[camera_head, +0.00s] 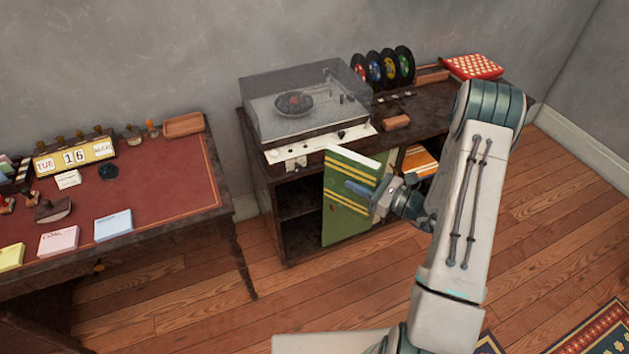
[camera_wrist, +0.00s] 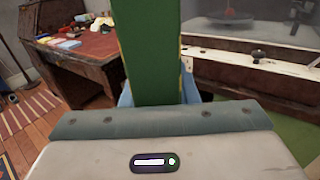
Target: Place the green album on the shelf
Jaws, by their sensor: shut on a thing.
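The green album (camera_head: 343,205) with yellow stripes stands upright in front of the cabinet in the head view. My gripper (camera_head: 361,189) is shut on its right part. In the wrist view the album (camera_wrist: 150,50) rises edge-on between the blue fingers (camera_wrist: 155,95). The cabinet (camera_head: 262,158) has open shelf compartments under its top. The left shelf (camera_head: 292,203) looks dark and empty where it shows; the album hides part of it. I cannot tell whether the album touches the cabinet. An orange item (camera_head: 420,160) lies in the right compartment, partly behind my arm.
A record player (camera_head: 300,110) with a clear cover stands on the cabinet. Several records (camera_head: 385,68) and a red patterned box (camera_head: 473,67) stand to its right. A red-topped desk (camera_head: 150,195) is at the left. Wooden floor (camera_head: 285,310) is clear in front.

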